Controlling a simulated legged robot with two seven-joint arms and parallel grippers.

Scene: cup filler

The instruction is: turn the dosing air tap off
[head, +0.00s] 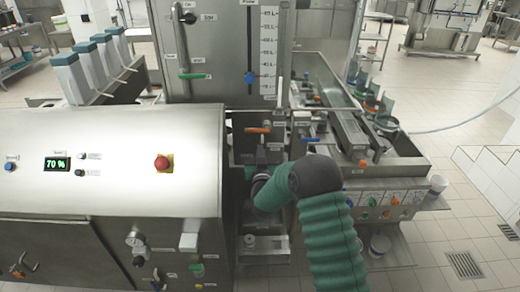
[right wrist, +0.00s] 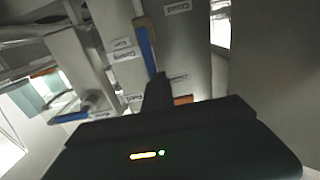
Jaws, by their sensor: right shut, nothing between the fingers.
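My right gripper (head: 261,154) is shut and empty. It points away from me into the recess between the steel cabinet and the conveyor. In the right wrist view its dark, closed fingers (right wrist: 157,88) rise from the dark gripper body. A tap with a long blue handle (right wrist: 147,48) stands close beyond the fingertips, beside small labels, one of which seems to read Dosing (right wrist: 122,55). I cannot tell whether the fingers touch it. An orange handle (head: 257,130) shows just above the gripper in the head view. A blue handle (head: 310,140) is right of it. My left gripper is not in view.
The steel cabinet (head: 130,130) with a 70 % display (head: 57,163) and red button (head: 161,162) fills the left. A tall panel with a green handle (head: 194,76) stands behind. The conveyor (head: 350,120) lies right. Tiled floor (head: 450,225) is open at far right.

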